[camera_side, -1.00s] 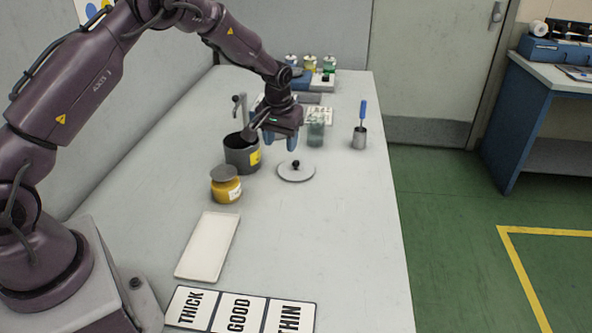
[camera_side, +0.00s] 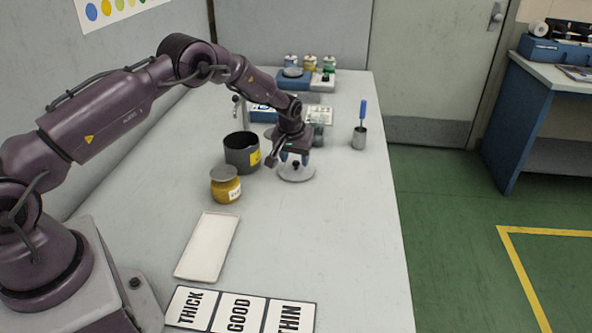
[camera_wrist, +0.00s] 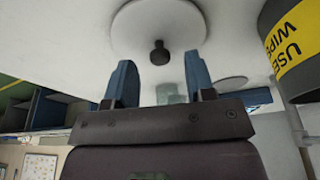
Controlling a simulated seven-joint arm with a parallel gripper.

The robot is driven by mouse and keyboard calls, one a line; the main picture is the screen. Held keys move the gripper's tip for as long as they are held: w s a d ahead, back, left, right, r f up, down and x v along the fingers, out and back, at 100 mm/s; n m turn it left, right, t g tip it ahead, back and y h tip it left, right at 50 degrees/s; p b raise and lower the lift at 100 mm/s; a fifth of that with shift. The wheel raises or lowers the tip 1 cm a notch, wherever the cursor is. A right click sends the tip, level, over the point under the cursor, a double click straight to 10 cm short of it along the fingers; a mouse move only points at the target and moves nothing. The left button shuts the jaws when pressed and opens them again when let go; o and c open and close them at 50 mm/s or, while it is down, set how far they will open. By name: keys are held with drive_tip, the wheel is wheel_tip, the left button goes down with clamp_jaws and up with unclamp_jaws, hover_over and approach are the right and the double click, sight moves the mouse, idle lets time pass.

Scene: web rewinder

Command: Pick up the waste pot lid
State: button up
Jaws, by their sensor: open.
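The waste pot lid (camera_side: 297,175) is a flat grey disc with a dark knob, lying on the bench to the right of the dark waste pot (camera_side: 240,152). The pot has a yellow label and stands open. My gripper (camera_side: 294,160) is over the lid, pointing down, with its blue fingers close to the knob. In the wrist view the lid (camera_wrist: 135,28) shows with its knob ahead of and between the open fingers of my gripper (camera_wrist: 158,80). The knob is not gripped. The pot (camera_wrist: 285,80) shows at the right edge of the wrist view.
A yellow jar (camera_side: 225,185) stands left of the lid, nearer the camera. A white tray (camera_side: 208,247) and a THICK/GOOD/THIN card (camera_side: 240,311) lie in front. A metal cup (camera_side: 359,138) with a blue-handled tool stands right. The bench right of the lid is clear.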

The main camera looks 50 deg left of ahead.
drive_tip(key=shift+x, duration=1.1)
clamp_jaws()
drive_tip(key=shift+r, duration=0.15)
